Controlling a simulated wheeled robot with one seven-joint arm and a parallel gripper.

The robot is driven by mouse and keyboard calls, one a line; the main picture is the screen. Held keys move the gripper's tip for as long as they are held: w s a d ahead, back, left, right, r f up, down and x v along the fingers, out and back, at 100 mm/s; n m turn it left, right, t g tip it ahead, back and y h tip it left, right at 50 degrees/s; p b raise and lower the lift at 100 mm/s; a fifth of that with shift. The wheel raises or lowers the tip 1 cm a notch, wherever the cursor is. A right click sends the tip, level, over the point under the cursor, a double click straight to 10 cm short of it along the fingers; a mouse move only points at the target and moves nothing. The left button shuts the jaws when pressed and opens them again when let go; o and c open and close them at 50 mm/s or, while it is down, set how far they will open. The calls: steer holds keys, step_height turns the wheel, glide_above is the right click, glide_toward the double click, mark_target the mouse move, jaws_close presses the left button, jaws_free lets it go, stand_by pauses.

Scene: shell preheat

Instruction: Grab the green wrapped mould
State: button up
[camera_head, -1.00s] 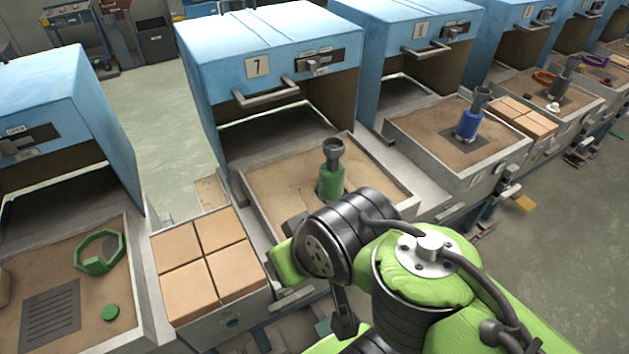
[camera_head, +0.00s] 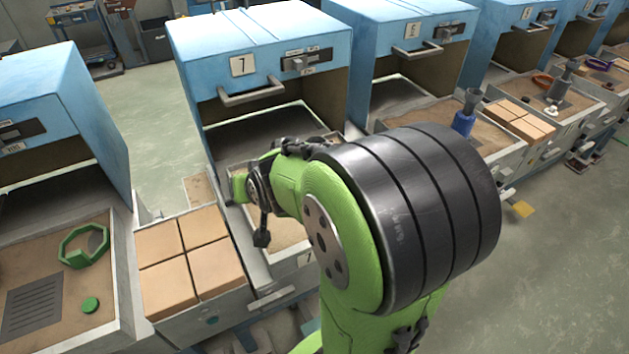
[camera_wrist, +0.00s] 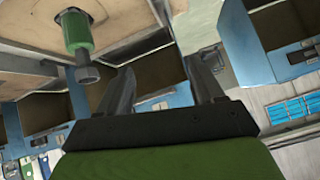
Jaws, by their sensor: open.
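The green wrapped mould (camera_wrist: 77,32), a green cylinder with a grey metal cup on its end, shows at the upper left of the wrist view. It stands on a sandy tray (camera_wrist: 120,18) and appears upside down there. My gripper (camera_wrist: 159,65) is open, with nothing between its two dark fingers. The mould is off to the left of the fingers, apart from them. In the head view my arm hides the mould, and the tray in front of furnace 7 (camera_head: 242,65) shows only in part.
A blue wrapped mould (camera_head: 464,122) stands on the neighbouring tray to the right. Tan blocks (camera_head: 190,262) fill a bin left of the furnace 7 tray. A green ring (camera_head: 70,250) and a green disc (camera_head: 91,305) lie on the left tray. Blue furnaces stand behind.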

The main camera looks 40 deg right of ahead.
steer(key=w+d+f+m+t+h+b, duration=0.1)
steer(key=w+d+f+m+h, duration=0.15)
steer(key=d+f, duration=0.45)
steer(key=w+d+f+m+t+h, duration=0.1)
steer(key=w+d+f+h, duration=0.15)
steer(key=d+f, duration=0.45)
steer(key=s+d+f+n+t+h+b, duration=0.1)
steer(key=s+d+f+n+t+h, duration=0.2)
steer(key=s+d+f, duration=0.4)
steer(key=shift+t+y, duration=0.3)
steer(key=shift+t, duration=0.2)
steer(key=b+x, duration=0.1)
steer(key=x, duration=0.4)
steer(key=b+x, duration=0.1)
steer(key=x, duration=0.4)
steer(key=r+b+x, duration=0.1)
steer(key=b+x, duration=0.1)
steer(key=x, duration=0.3)
steer(key=shift+w+d, duration=0.15)
steer(key=shift+d, duration=0.1)
jaws_close()
steer(key=shift+r, duration=0.15)
